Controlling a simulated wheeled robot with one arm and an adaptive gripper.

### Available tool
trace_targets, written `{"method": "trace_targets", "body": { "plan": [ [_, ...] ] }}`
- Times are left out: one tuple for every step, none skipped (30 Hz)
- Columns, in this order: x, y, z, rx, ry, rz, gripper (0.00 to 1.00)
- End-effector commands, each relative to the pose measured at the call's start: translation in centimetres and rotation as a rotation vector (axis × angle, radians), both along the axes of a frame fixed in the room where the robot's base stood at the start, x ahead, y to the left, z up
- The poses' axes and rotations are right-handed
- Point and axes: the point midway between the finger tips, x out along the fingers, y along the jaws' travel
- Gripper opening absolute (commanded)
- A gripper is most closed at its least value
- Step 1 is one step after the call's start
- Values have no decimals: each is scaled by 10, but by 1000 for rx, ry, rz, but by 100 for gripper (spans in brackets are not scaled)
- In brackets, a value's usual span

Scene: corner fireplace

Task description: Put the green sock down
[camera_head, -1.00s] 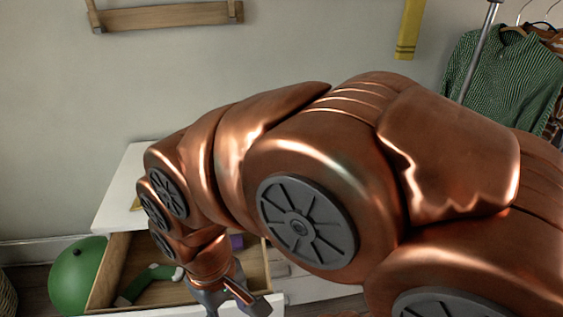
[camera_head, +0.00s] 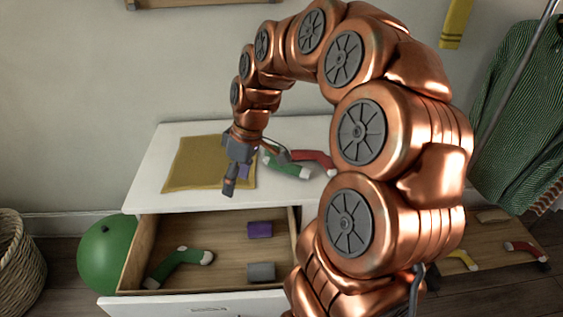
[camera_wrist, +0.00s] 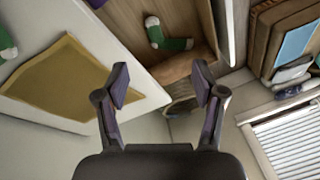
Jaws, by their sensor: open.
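A green sock (camera_head: 180,262) with white ends lies bent in the left part of the open drawer (camera_head: 222,283). It also shows in the wrist view (camera_wrist: 166,36), beyond my fingertips and apart from them. A second green sock (camera_head: 287,168) lies on the white dresser top (camera_head: 180,134), beside a red sock (camera_head: 317,157). My gripper (camera_head: 230,184) is above the dresser top, in front of a mustard cloth (camera_head: 188,172) in the head view. In the wrist view its fingers (camera_wrist: 160,86) are spread with nothing between them.
The drawer also holds a purple block (camera_head: 259,229) and a grey block (camera_head: 261,271). A green ball (camera_head: 104,256) and a wicker basket (camera_head: 18,262) stand left of the dresser. At right are a striped shirt (camera_head: 515,110) and a low board with a red sock (camera_head: 524,251).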

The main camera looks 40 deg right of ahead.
Motion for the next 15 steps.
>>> {"method": "trace_targets", "body": {
  "plan": [
    [13,-20,-6,11,-22,4,69],
    [19,-33,-7,14,-41,8,69],
    [27,-49,-11,18,-62,15,69],
    [32,-61,-15,20,-75,19,69],
    [37,-74,-18,20,-92,23,69],
    [43,-93,-22,19,-115,25,69],
    [46,-107,-27,17,-128,27,69],
    [48,-122,-32,14,-141,28,69],
    [51,-141,-37,9,-161,28,69],
    [52,-157,-42,4,-174,27,69],
    [52,-171,-47,-2,-184,26,69],
    [52,-189,-54,-10,-198,25,69],
    [50,-202,-58,-15,-207,24,69],
    [49,-214,-63,-22,-215,22,69],
    [47,-230,-69,-31,-223,20,69]
  ]
}}
